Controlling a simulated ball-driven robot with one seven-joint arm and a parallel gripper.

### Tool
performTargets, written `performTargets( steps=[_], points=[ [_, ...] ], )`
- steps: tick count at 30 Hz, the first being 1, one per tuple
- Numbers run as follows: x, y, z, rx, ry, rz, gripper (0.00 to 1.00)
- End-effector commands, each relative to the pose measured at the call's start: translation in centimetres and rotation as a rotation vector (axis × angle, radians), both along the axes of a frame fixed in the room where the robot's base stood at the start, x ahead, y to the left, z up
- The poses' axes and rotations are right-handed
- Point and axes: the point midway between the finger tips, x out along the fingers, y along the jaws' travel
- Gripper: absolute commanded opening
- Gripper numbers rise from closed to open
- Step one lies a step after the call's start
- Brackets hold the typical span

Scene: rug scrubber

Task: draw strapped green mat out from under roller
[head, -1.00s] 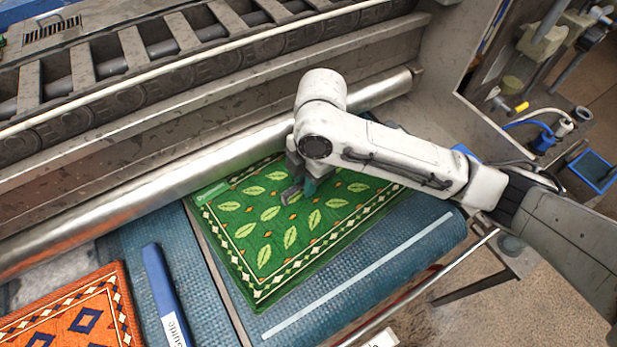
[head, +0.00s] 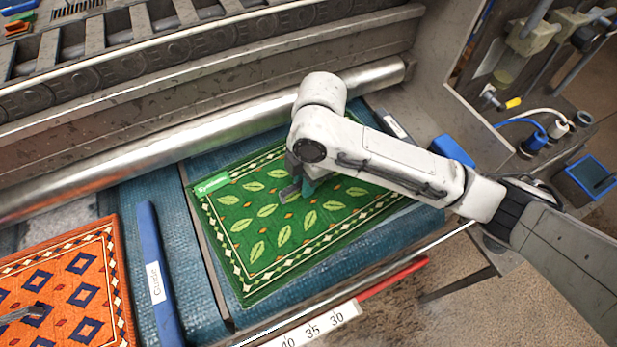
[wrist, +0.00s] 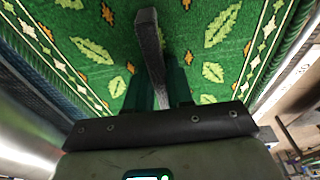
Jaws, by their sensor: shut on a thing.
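The green mat (head: 262,235) has leaf patterns and a cream diamond border. It lies on the blue belt, and its far border shows with a strip of belt between it and the metal roller (head: 215,133). A small green label (head: 211,184) sits at its far left corner.
A blue guide bar (head: 158,280) separates the green mat from an orange mat (head: 75,280) at left. A numbered scale (head: 310,325) and a red bar (head: 392,278) run along the front edge. A blue block (head: 452,150) stands right, beyond my arm.

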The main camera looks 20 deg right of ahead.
Motion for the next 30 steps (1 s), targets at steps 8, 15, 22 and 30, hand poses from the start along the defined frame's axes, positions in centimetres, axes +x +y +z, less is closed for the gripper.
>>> performTargets(
  steps=[8, 15, 22, 30],
  points=[
    [0.04, 0.06, 0.03, 0.001, -0.001, 0.000, 0.00],
    [0.04, 0.06, 0.03, 0.000, -0.001, 0.000, 0.38],
    [0.04, 0.05, 0.03, 0.000, -0.001, 0.000, 0.51],
    [0.14, -0.05, 0.76, 0.001, -0.004, -0.001, 0.51]
  ],
)
